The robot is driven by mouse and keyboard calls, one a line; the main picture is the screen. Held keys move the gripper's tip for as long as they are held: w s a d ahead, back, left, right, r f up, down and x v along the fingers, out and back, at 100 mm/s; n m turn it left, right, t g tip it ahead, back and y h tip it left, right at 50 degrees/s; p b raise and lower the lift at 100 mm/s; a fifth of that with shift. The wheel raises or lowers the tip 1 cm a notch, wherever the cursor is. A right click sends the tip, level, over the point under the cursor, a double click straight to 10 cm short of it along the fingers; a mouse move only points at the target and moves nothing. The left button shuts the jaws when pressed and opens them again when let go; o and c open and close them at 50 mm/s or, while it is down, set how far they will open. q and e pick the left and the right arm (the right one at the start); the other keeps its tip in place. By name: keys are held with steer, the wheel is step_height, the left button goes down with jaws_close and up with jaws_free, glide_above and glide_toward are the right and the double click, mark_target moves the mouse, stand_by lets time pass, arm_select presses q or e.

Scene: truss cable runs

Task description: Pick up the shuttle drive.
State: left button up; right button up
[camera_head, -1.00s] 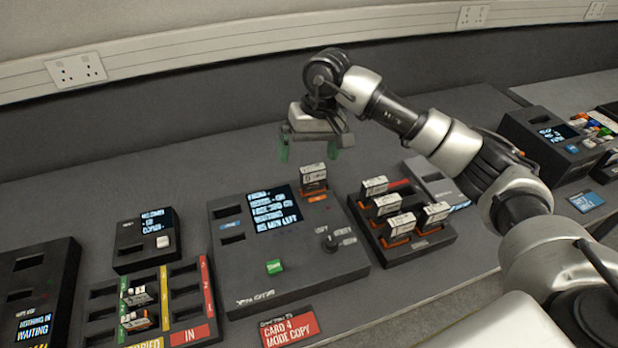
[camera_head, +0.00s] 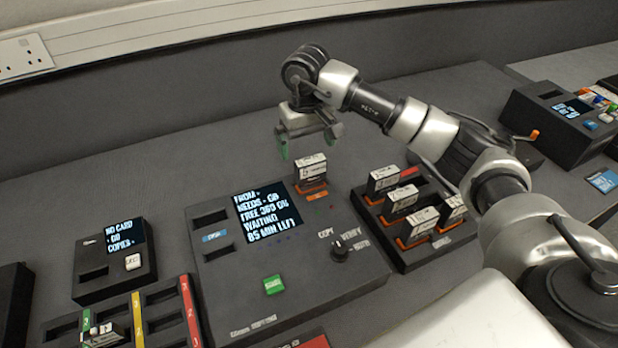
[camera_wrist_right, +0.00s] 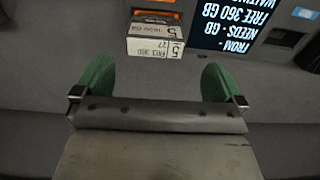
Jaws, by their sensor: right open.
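The likely shuttle drive is a white-labelled block with an orange base (camera_head: 311,171), upright in a slot at the back right of the copy station (camera_head: 240,300). In the right wrist view the same drive (camera_wrist_right: 156,40) shows a label with "5" and lies ahead of the fingers, slightly left of the middle between them. My right gripper (camera_head: 308,140) has green fingertips and is open and empty, above and just behind the drive, apart from it. In the wrist view its fingers (camera_wrist_right: 158,80) are spread wider than the drive. My left gripper is not in view.
A black rack (camera_head: 400,250) with several similar drives stands right of the station. A small card reader (camera_head: 115,262) and a sorting tray (camera_head: 150,325) are at left. Another device (camera_head: 560,125) is at far right. The table behind the station is clear.

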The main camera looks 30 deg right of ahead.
mark_target(311, 160)
steer(key=shift+s+f, duration=0.2)
steer(key=shift+f, duration=0.75)
steer(key=f, duration=0.1)
steer(key=f+p, duration=0.1)
steer(key=f, duration=0.3)
steer(key=shift+s+d+p, duration=0.15)
steer(key=shift+d+p, duration=0.15)
steer(key=shift+p, duration=0.1)
steer(key=shift+f, duration=0.3)
steer(key=shift+c, duration=0.3)
steer(key=c, duration=1)
steer(key=shift+r, duration=0.15)
steer(key=shift+c, duration=0.2)
